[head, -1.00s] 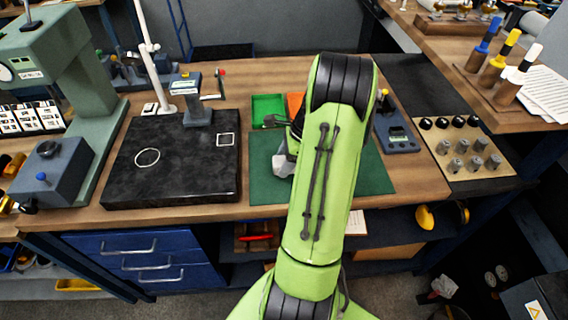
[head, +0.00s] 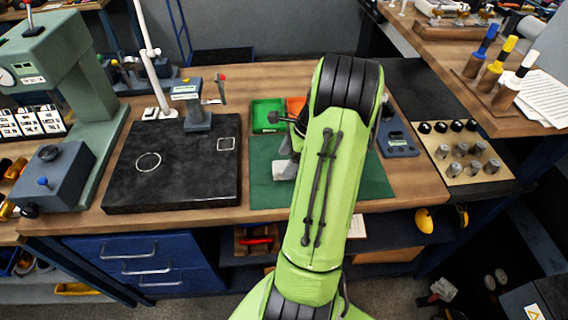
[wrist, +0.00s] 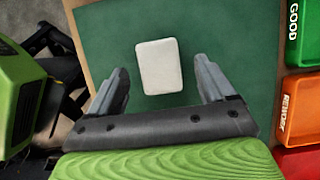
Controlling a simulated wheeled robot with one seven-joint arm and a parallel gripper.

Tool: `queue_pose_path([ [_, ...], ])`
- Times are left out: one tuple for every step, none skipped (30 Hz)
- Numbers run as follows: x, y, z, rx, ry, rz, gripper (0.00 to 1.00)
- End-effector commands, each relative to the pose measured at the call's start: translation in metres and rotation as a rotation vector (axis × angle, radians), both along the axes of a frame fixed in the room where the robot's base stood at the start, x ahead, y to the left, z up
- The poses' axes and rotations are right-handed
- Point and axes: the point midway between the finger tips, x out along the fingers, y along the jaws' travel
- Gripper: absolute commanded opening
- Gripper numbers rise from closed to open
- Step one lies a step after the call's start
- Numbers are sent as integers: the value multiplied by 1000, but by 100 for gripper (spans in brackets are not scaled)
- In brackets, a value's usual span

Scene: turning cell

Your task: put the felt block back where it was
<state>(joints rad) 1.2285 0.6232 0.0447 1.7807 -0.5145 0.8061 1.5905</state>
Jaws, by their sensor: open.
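The felt block (wrist: 159,67) is a white, rounded rectangular block on the green mat (wrist: 105,30) in the wrist view. In the head view the pale block (head: 284,170) shows at the left of my arm, on the mat (head: 263,190). My gripper (wrist: 162,72) is open, with one finger on each side of the block's lower half in the wrist view and a gap to both. Whether the fingertips are down at the block's height is not clear. My arm hides most of the gripper in the head view.
A black plate (head: 180,180) with a white circle and a small square outline lies left of the mat. Behind the mat are a green tray (head: 267,113) and an orange tray (wrist: 301,108), marked GOOD and REWORK. A grey gauge device (head: 397,141) stands right of the mat.

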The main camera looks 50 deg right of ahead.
Motion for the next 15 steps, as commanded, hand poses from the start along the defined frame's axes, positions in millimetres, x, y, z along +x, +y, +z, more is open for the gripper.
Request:
queue_pose_path([
  [-4, -6, 19, -6, -3, -4, 82],
  [-7, -8, 27, -5, -3, -4, 82],
  [-10, -10, 37, -6, -2, -5, 82],
  [-13, -12, 45, -5, -3, -3, 82],
  [-15, -14, 52, -5, -3, -3, 82],
  [-18, -17, 60, -5, -2, -4, 82],
  [-20, -18, 66, -3, 0, -4, 82],
  [-21, -19, 71, -3, -1, -4, 82],
  [-23, -21, 76, -2, -2, -2, 82],
  [-24, -21, 79, -1, -1, -2, 82],
  [-25, -22, 82, -1, -1, -2, 82],
  [-26, -23, 84, 0, 0, -2, 82],
  [-26, -23, 85, -1, 1, -2, 82],
  [-27, -23, 85, 0, 1, -2, 82],
  [-27, -23, 85, 0, 1, -2, 82],
])
